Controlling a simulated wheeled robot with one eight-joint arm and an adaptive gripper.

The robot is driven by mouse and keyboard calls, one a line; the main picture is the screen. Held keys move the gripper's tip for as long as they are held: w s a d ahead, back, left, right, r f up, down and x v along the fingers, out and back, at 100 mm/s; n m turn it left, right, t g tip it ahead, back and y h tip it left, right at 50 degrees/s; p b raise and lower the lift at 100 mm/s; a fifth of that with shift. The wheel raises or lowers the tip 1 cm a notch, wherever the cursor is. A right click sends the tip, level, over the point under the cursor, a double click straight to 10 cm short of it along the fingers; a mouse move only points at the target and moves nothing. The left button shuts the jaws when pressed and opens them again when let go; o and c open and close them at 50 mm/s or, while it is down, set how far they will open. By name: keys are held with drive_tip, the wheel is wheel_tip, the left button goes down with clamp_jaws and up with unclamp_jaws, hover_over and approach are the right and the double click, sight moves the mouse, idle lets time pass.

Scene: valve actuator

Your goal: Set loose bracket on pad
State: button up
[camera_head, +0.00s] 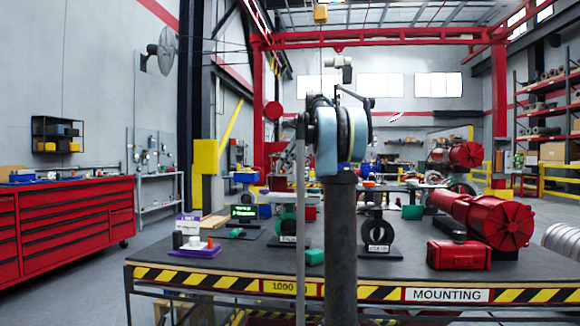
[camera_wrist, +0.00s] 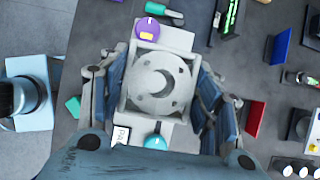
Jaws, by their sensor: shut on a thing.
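In the wrist view a pale grey, square bracket (camera_wrist: 160,82) with a round ring and a crescent-shaped dark opening lies between the blue-padded fingers of my gripper (camera_wrist: 165,95). The fingers are shut on its left and right sides. Pale surface shows past its top and bottom edges, with a purple round piece (camera_wrist: 147,28) above and a teal round piece (camera_wrist: 155,142) below. A white tag (camera_wrist: 121,135) with partly hidden letters, seemingly "PA", is at lower left. I cannot tell whether the bracket touches what is under it. In the head view my arm hides the gripper and bracket.
The dark workbench (camera_head: 400,262) has a striped front edge. A purple-based stand (camera_head: 195,247) is on its left. A black ring stand (camera_head: 377,230), a red case (camera_head: 458,254) and a large red actuator (camera_head: 500,220) are to the right. Several small parts lie around the bench.

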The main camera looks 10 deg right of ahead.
drive_tip(key=shift+d, duration=0.75)
drive_tip(key=shift+d+f, duration=0.15)
drive_tip(key=shift+f, duration=2.75)
drive_tip(key=shift+s+f, duration=0.15)
drive_tip(key=shift+f, duration=0.85)
drive_tip(key=o, duration=1.5)
drive_tip(key=v, duration=1.1)
drive_tip(key=shift+r, duration=0.45)
